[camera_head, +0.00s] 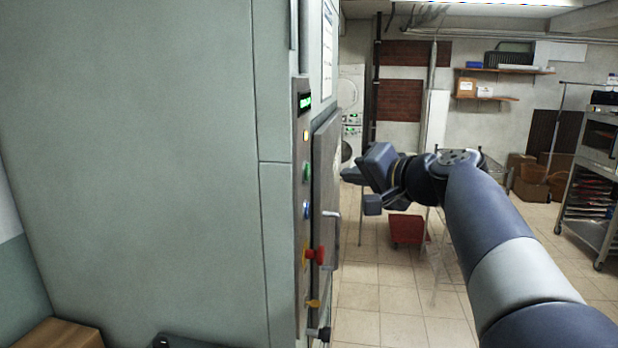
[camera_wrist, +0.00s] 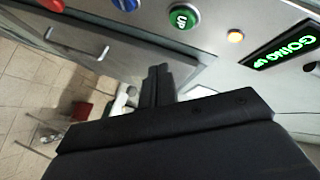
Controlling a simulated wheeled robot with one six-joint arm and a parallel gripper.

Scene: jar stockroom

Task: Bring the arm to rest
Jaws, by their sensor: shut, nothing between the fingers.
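My arm (camera_head: 510,265) reaches in from the lower right in the head view and is bent at the wrist. My gripper (camera_head: 354,175) is beside the control panel (camera_head: 301,225) of a tall grey-green cabinet, with no clear contact visible. In the wrist view the two dark fingers of my gripper (camera_wrist: 155,84) lie together, shut and empty. The green button (camera_wrist: 183,17) marked UP is above them in that view. A lit green display (camera_wrist: 287,45) reads "GOING UP".
The large cabinet (camera_head: 140,150) fills the left side. A door with a handle (camera_head: 327,200) and a red knob (camera_head: 316,255) stick out near my gripper. Tiled floor (camera_head: 385,310) lies open ahead. A red bin (camera_head: 407,230) and a wheeled rack (camera_head: 590,195) stand further back.

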